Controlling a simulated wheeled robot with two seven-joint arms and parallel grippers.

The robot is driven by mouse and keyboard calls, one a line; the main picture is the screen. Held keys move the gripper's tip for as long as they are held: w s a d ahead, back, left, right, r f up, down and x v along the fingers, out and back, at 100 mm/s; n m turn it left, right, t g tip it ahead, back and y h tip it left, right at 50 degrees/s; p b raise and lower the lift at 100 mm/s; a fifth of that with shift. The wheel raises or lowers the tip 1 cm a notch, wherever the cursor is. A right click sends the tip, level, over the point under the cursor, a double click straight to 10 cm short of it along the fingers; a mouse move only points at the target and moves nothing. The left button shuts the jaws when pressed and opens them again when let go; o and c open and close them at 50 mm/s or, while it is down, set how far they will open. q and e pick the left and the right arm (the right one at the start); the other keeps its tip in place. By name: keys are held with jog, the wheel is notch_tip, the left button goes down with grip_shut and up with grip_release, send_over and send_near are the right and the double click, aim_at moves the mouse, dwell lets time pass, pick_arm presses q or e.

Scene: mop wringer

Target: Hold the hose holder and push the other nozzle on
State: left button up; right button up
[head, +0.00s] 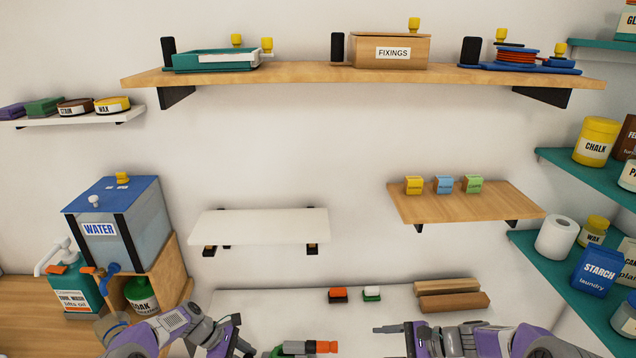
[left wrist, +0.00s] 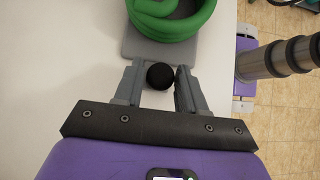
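The hose holder shows in the left wrist view as a grey base plate (left wrist: 135,42) with a coiled green hose (left wrist: 175,22) and a black round knob (left wrist: 160,76). My left gripper (left wrist: 160,70) has a finger on each side of the knob, and both seem to touch it. In the head view, my left gripper (head: 240,342) is at the bottom, left of a green and grey piece with an orange end (head: 322,347). An orange nozzle (head: 338,295) and a white nozzle (head: 372,293) lie on the table.
A white shelf (head: 258,226) and a wooden shelf (head: 465,204) hang above. A water tank (head: 125,230) stands at left. Teal shelves (head: 570,270) with containers are at right.

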pick_arm(q)
jog(key=o, duration=0.3)
